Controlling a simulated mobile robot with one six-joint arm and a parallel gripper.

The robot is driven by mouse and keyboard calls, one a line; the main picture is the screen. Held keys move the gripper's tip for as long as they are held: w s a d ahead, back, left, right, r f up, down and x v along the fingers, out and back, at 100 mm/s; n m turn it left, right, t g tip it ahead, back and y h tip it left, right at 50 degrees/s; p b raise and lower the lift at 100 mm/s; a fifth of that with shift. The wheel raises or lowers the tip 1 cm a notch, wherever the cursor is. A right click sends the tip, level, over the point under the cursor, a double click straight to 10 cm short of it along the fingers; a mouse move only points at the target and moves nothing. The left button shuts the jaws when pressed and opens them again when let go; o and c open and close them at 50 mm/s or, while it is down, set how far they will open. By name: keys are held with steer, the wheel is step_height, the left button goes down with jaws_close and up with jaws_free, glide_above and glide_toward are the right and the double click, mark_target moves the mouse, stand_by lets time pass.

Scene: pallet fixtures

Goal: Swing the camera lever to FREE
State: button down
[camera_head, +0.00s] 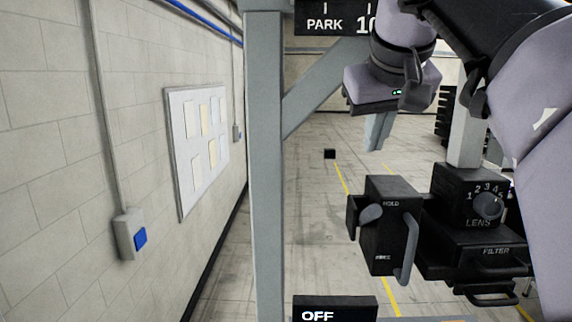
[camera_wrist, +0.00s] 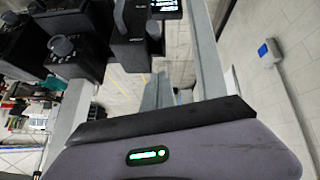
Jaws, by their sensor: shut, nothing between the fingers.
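The black box (camera_head: 391,240) hangs at centre right in the head view, marked HOLD near its top; a lower label is too small to read. A grey rounded lever (camera_head: 370,214) sits at its left side, near the HOLD level.
A grey handle (camera_head: 410,250) stands on the box's right side. Further right are a LENS dial (camera_head: 487,205) and a FILTER drawer (camera_head: 495,252). A grey post (camera_head: 265,170) stands left of the box, with an OFF sign (camera_head: 335,308) below. Space between post and box is open.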

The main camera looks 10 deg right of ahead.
mark_target(369, 214)
steer(key=shift+f, duration=0.2)
steer(key=w+f+b, duration=0.1)
steer(key=f, duration=0.2)
steer(key=w+d+f+b, duration=0.1)
steer(key=f, duration=0.3)
steer(key=w+d+f+b, duration=0.1)
steer(key=w+f, duration=0.1)
steer(key=f, duration=0.1)
steer(key=shift+f, duration=0.15)
steer(key=shift+s+f, duration=0.15)
steer(key=shift+s, duration=0.35)
steer(key=shift+w+f, duration=0.1)
steer(key=shift+w, duration=0.2)
steer(key=shift+f+b, duration=0.15)
steer(key=shift+b, duration=0.15)
